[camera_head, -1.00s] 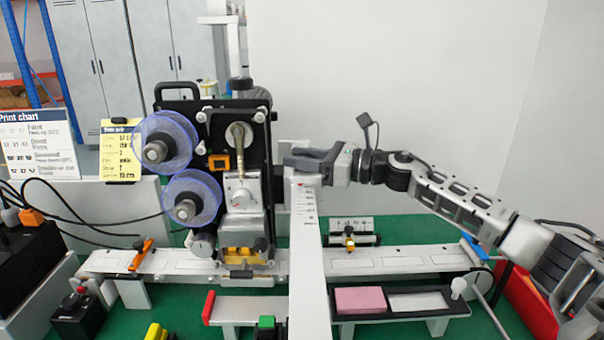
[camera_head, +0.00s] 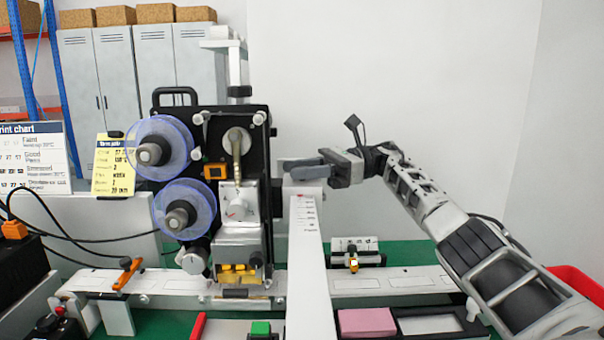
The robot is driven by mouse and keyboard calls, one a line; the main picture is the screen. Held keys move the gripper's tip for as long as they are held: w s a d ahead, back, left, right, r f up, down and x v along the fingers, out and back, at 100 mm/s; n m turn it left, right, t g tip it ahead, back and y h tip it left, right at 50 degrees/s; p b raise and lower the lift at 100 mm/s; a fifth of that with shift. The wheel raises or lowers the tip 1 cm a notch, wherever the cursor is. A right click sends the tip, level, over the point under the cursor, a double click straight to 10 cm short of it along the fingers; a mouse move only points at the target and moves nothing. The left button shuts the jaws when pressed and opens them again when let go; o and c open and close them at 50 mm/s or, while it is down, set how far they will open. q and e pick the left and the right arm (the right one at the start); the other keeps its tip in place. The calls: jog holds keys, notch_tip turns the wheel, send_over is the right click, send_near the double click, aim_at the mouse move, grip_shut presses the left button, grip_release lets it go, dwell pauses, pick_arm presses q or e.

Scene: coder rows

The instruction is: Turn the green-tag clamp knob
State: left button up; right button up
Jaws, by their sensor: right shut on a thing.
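My right gripper (camera_head: 303,168) is at the right side of the black coder machine (camera_head: 258,135), just above the top of a white post with a printed scale (camera_head: 308,235). It is shut on what seems to be the clamp knob. The fingers hide the knob, so its turn angle cannot be seen. No green tag can be made out there. My left gripper is out of view.
Two blue-rimmed reels (camera_head: 157,147) sit on the machine's left. A white rail (camera_head: 375,284) runs across the green bench. A yellow card (camera_head: 114,166) stands left. Space above my right arm is clear.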

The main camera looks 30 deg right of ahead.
jog(key=shift+r+g, duration=0.1)
jog(key=shift+g, duration=0.2)
jog(key=o, duration=0.9)
